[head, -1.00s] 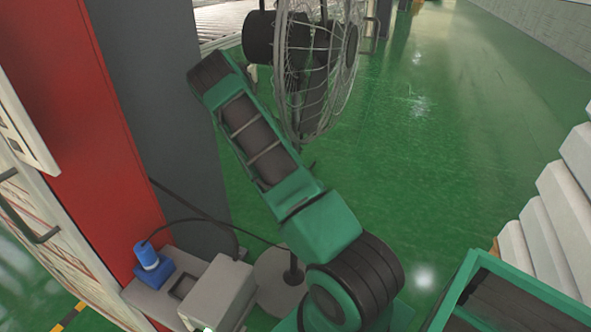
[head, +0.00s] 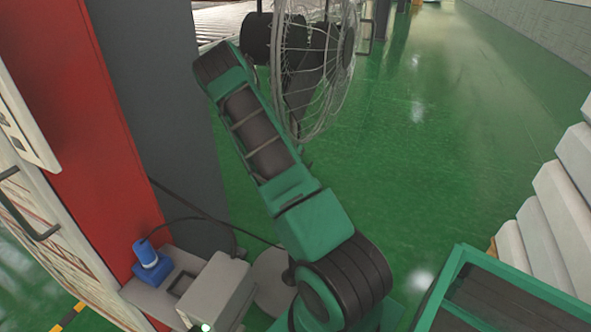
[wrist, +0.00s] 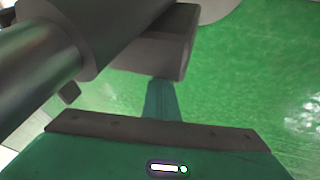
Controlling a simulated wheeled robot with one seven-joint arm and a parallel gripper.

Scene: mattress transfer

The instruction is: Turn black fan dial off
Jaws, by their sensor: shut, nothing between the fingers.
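The black fan (head: 318,60) stands at the top middle of the head view, with a wire cage and a dark round motor housing (head: 257,38) on its left. In the wrist view a dark grey housing (wrist: 150,55) and a thick pole-like cylinder (wrist: 35,65) fill the upper left. A small dark knob-like piece (wrist: 69,93) shows below them; I cannot tell if it is the dial. My gripper (wrist: 162,84) is shut and empty, its teal fingers pointing up at the housing's lower edge. Contact is unclear. The head view hides my gripper behind my arm.
A red panel (head: 100,140) and dark grey column (head: 160,110) stand left. White stacked blocks (head: 565,215) are at right. Green floor (head: 430,150) is open between.

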